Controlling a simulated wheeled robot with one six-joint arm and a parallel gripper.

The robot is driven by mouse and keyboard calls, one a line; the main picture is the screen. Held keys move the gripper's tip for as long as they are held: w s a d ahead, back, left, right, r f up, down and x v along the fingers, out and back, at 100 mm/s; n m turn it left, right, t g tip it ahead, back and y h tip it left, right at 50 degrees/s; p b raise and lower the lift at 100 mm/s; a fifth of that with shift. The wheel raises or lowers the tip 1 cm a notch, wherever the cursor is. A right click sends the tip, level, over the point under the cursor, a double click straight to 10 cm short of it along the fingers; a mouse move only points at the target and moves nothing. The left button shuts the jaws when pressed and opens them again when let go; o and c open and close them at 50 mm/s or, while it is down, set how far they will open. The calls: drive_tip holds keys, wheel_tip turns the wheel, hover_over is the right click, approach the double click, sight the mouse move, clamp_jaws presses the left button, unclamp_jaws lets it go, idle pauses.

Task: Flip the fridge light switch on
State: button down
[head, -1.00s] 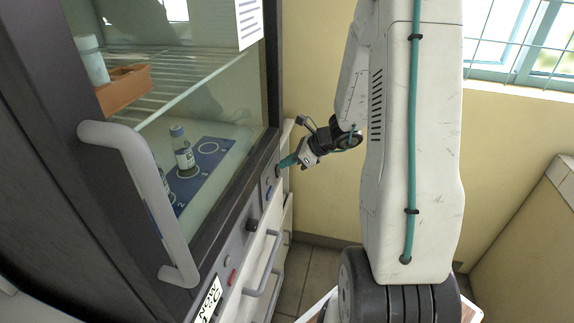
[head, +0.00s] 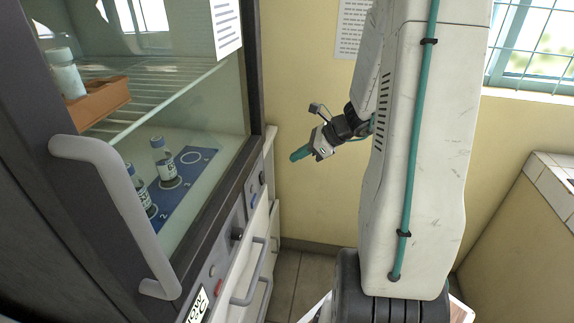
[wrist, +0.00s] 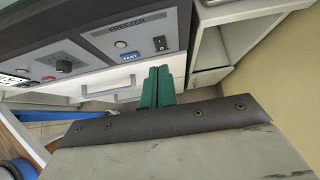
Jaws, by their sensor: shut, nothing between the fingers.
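A black rocker switch (wrist: 160,43) sits on the grey control panel under a FREEZER label in the wrist view. Whether it is the light switch, and whether it is on or off, I cannot tell. In the head view the panel (head: 228,222) runs below the fridge's glass door, seen at a steep angle. My gripper (head: 297,155) has teal fingers. It is shut and empty, in the air to the right of the panel and apart from it. In the wrist view the fingertips (wrist: 158,70) appear just below the rocker switch.
A big door handle (head: 112,195) sticks out at the left. White drawers (head: 262,240) with handles are below the panel. Vials (head: 163,160) stand behind the glass.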

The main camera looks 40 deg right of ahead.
drive_tip(key=shift+r+v, duration=0.25)
drive_tip(key=shift+v, duration=1.2)
drive_tip(key=shift+w+a, duration=0.15)
drive_tip(key=shift+w, duration=0.05)
drive_tip(key=s+a+r+n+g+h, duration=0.3)
drive_tip(key=s+a+r+n, duration=0.3)
drive_tip(key=s+a+n, duration=0.4)
drive_tip(key=s+a+r+n+g+h, duration=0.3)
drive_tip(key=s+a+r+n, duration=0.3)
drive_tip(key=s+a+n, duration=0.4)
drive_tip(key=a+n, duration=0.4)
drive_tip(key=n, duration=0.4)
drive_tip(key=shift+r+n+g, duration=0.25)
drive_tip(key=shift+n+g, duration=0.05)
